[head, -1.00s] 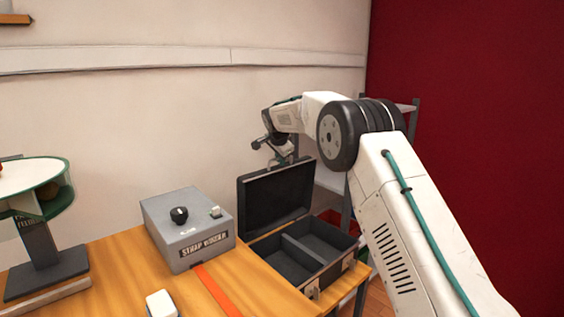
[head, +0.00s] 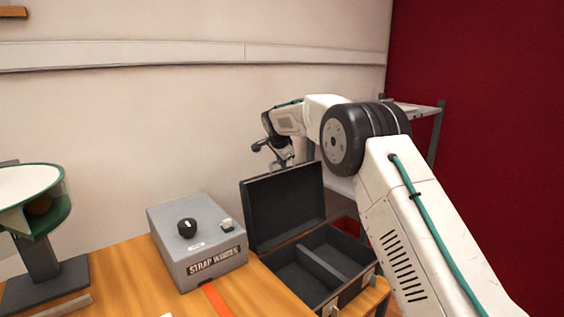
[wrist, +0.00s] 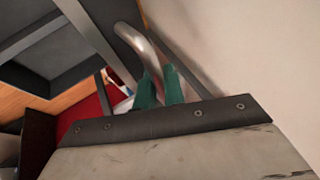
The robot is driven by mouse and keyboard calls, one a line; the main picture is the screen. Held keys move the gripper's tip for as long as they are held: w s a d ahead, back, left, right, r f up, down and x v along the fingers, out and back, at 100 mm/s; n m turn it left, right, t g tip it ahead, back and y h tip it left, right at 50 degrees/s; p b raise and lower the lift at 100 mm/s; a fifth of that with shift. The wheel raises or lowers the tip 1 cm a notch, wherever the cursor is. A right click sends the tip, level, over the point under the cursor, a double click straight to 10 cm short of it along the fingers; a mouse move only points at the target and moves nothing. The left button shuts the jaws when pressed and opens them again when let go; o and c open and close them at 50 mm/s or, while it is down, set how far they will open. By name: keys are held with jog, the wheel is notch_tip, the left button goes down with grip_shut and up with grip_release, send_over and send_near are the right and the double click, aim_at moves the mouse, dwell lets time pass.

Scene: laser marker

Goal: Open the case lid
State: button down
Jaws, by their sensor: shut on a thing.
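The dark case (head: 300,282) stands open on the bench, its divided inside facing up. Its lid (head: 285,207) stands about upright at the back, near the wall. In the wrist view, my green-padded fingertips (wrist: 158,88) are shut on a curved metal handle (wrist: 128,42). The grip itself is small and partly hidden in the head view. Part of the dark divided inside shows at the upper left of the wrist view.
A grey strap winder box (head: 197,243) stands close left of the case. A green-rimmed round stand (head: 35,200) is at the far left. The pale wall (head: 150,120) is close behind the lid. A grey shelf rack (head: 436,130) stands behind my arm.

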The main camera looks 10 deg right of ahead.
jog(key=c, duration=1.8)
grip_release()
jog(key=shift+d+r, duration=0.15)
jog(key=shift+d, duration=0.1)
jog(key=shift+a, duration=0.3)
jog(key=v, duration=0.7)
jog(key=shift+s+r, duration=0.25)
jog(key=shift+r, duration=0.05)
jog(key=shift+n, duration=0.3)
